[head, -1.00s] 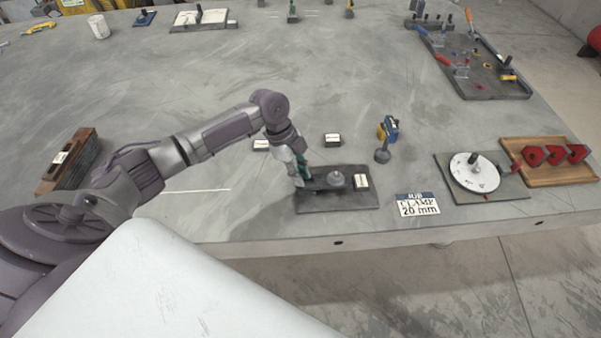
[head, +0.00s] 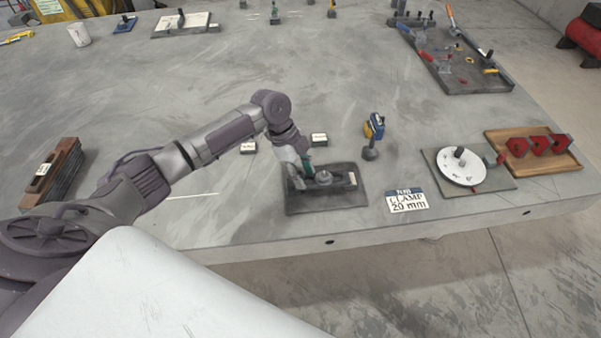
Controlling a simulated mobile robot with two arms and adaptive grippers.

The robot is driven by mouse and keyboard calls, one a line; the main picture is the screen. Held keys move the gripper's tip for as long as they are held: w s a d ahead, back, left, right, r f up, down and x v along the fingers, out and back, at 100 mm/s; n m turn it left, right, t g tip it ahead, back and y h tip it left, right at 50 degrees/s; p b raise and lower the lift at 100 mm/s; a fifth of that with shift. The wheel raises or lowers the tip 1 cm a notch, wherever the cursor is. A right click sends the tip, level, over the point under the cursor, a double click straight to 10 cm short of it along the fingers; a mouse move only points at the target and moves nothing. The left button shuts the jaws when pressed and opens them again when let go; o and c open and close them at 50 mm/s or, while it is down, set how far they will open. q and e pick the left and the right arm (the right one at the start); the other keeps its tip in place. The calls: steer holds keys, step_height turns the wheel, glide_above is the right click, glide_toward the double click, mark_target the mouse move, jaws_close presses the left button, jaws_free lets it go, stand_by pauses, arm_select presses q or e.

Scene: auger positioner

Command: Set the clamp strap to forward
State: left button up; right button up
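The clamp strap (head: 338,184) is a dark bar on a dark base plate (head: 325,206) near the table's front edge. A round grey knob (head: 323,177) stands at its middle. The strap's right end lies beside or partly over a small white label (head: 352,177). My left gripper (head: 304,172), with green-tinted fingers, points down at the strap's left end, touching or very close to it. The finger gap is too small to make out, and the gripper hides part of the strap's left end. My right gripper is not in view.
A sign reading "CLAMP 20 mm" (head: 407,200) lies right of the plate. A blue-yellow tool on a stand (head: 373,133) is behind it. A plate with a white disc (head: 460,167) and a wooden tray (head: 556,162) lie further right. Two small labelled blocks (head: 319,139) sit behind the plate.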

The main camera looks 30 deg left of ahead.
arm_select(q)
steer(key=shift+a+r, duration=0.1)
steer(key=shift+a, duration=0.05)
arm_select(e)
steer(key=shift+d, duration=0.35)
arm_select(q)
steer(key=v, duration=1.1)
steer(key=shift+r, duration=0.45)
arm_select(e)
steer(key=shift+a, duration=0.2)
arm_select(q)
steer(key=shift+f, duration=0.1)
